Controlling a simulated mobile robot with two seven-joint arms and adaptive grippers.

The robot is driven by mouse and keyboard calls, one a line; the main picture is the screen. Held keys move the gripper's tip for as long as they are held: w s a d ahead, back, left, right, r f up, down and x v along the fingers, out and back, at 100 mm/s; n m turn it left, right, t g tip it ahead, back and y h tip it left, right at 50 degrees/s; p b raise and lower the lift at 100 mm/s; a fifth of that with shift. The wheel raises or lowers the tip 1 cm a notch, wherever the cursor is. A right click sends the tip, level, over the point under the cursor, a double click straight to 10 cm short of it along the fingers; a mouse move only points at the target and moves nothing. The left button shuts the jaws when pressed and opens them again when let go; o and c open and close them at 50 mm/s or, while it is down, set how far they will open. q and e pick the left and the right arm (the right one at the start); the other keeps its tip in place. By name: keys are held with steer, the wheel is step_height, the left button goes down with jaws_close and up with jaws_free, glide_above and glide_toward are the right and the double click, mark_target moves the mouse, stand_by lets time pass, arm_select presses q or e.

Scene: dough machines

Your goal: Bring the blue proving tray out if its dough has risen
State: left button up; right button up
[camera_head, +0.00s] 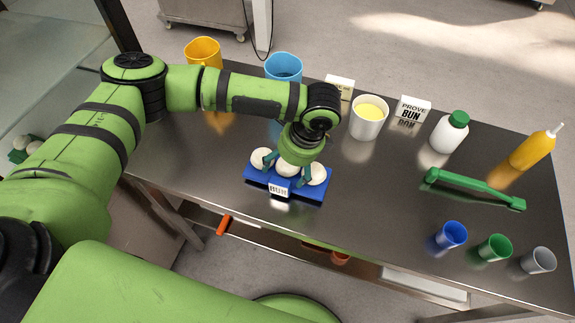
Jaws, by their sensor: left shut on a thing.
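The blue proving tray (311,193) is on the steel table, left of its middle. A white label reading "BUN" (279,188) is on its front. Pale round dough balls sit in it: a left one (262,157), a right one (317,174) and a middle one partly hidden by my gripper. They look rounded and plump. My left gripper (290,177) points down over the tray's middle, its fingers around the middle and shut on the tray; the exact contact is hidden. I cannot tell whether the tray is lifted. My right gripper is not in view.
Behind stand an orange cup (203,51), a blue cup (284,67), a tub with yellow contents (368,119) and a "PROVE BUN" sign (412,110). Right are a white bottle (449,133), a yellow bottle (533,150), a green bar (474,189) and small cups (451,235). Table centre is clear.

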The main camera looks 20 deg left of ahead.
arm_select(q)
steer(key=shift+f, duration=0.6)
steer(key=o, duration=1.3)
steer(key=shift+f, duration=0.1)
steer(key=v, duration=1.2)
steer(key=shift+b, duration=0.3)
